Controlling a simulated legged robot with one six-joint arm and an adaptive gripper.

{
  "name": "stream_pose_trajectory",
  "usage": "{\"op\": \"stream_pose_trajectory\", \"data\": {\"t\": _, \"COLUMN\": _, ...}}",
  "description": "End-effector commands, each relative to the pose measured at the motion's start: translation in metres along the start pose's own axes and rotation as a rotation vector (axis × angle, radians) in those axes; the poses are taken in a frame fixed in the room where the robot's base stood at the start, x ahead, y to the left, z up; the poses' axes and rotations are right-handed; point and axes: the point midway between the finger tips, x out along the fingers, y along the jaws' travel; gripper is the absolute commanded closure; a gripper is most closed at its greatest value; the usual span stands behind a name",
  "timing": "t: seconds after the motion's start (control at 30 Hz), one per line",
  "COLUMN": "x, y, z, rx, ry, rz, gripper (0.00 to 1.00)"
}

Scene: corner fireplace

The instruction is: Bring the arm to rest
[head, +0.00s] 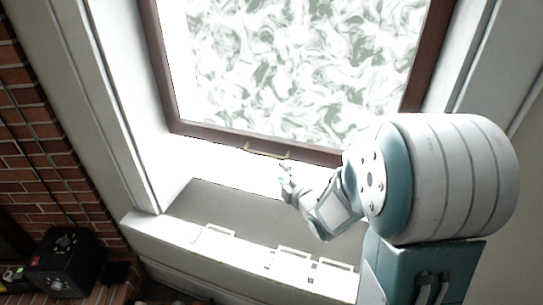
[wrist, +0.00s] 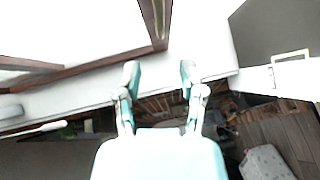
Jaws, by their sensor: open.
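My gripper (head: 287,180) is in front of the window sill in the head view, at the end of my arm, which comes in from the right. In the wrist view my gripper (wrist: 158,75) shows two teal and grey fingers spread apart with nothing between them. The window (head: 300,65) has a dark wooden frame and patterned bright glass. Its lower frame (wrist: 110,58) also shows in the wrist view, beyond the fingers. I cannot tell how close the fingertips are to the sill.
A white ledge (head: 180,245) with several pale rectangular frames runs below the window. A brick wall (head: 40,130) and a black box (head: 62,262) are at the left. In the wrist view a wooden floor (wrist: 285,135) and a grey speckled object (wrist: 265,163) lie at lower right.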

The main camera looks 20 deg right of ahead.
Motion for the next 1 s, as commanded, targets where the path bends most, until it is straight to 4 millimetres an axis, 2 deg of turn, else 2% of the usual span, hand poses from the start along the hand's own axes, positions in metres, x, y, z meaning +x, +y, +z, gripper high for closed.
{"op": "stream_pose_trajectory", "data": {"t": 0.23, "x": -0.003, "y": 0.006, "z": 0.0, "rx": 0.037, "ry": -0.029, "rz": -0.026, "gripper": 0.49}}
{"op": "stream_pose_trajectory", "data": {"t": 0.47, "x": -0.02, "y": 0.024, "z": 0.002, "rx": 0.216, "ry": -0.161, "rz": -0.126, "gripper": 0.49}}
{"op": "stream_pose_trajectory", "data": {"t": 0.77, "x": -0.06, "y": 0.041, "z": -0.003, "rx": 0.504, "ry": -0.35, "rz": -0.23, "gripper": 0.49}}
{"op": "stream_pose_trajectory", "data": {"t": 1.0, "x": -0.103, "y": 0.047, "z": -0.015, "rx": 0.756, "ry": -0.5, "rz": -0.298, "gripper": 0.49}}
